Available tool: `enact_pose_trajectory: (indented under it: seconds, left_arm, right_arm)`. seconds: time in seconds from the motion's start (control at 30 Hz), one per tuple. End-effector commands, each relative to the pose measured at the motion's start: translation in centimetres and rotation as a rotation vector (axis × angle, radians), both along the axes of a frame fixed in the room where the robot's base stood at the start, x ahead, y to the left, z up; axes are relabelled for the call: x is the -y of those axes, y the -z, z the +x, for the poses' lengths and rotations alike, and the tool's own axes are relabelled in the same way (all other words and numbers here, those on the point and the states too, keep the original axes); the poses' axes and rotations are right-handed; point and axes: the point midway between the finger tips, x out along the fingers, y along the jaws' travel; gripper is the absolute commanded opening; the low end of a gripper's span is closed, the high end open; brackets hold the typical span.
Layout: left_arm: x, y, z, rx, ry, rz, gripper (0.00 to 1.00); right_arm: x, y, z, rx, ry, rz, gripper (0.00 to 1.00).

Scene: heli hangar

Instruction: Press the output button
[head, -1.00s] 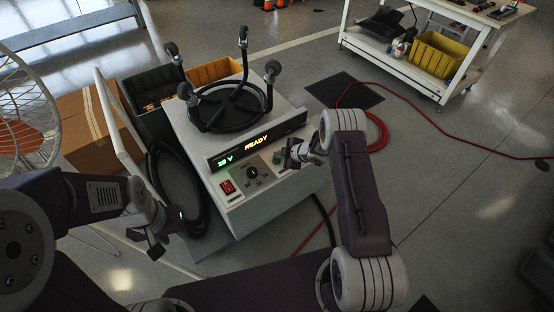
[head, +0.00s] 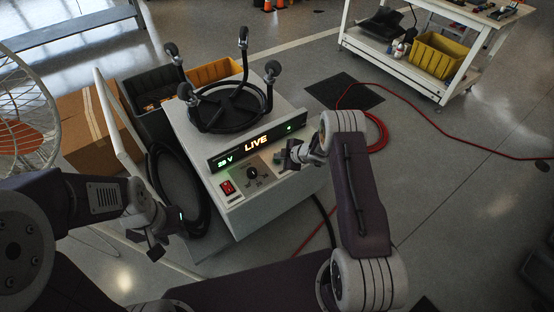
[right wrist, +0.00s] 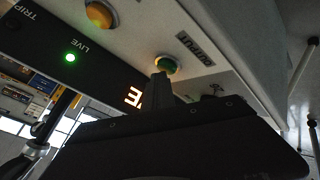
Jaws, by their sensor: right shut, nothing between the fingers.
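The ground power cart (head: 215,200) is a pale box with a dark display strip (head: 258,141) reading "LIVE" and "28 V" and a green lamp (head: 289,128). My right gripper (head: 288,157) is shut and empty at the right of the front panel. Its tip (right wrist: 161,82) overlaps the button's edge; I cannot tell whether it touches. My left gripper (head: 155,248) hangs low left of the cart, its jaw state unclear.
The panel also has a red switch (head: 227,187) and a black knob (head: 252,173). A red hose (head: 440,135) crosses the floor at right. A white trolley (head: 400,65) stands behind.

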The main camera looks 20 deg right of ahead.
Motion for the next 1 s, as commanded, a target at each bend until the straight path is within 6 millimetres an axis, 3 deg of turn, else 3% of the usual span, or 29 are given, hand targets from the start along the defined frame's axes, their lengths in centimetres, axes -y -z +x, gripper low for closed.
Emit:
enact_pose_trajectory:
  seconds: [0.2,0.57,1.0]
  left_arm:
    - [0.0,-1.4,0.0,0.0,0.0,0.0,0.36]
    - [0.0,-1.5,0.0,0.0,0.0,0.0,0.36]
    - [0.0,-5.5,0.0,0.0,0.0,0.0,0.36]
  right_arm:
    - [0.0,-1.4,0.0,-0.001,0.0,-0.001,0.0]
    - [0.0,-1.6,0.0,0.0,0.0,0.0,0.0]
    - [0.0,-6.0,0.0,0.0,0.0,0.0,0.0]
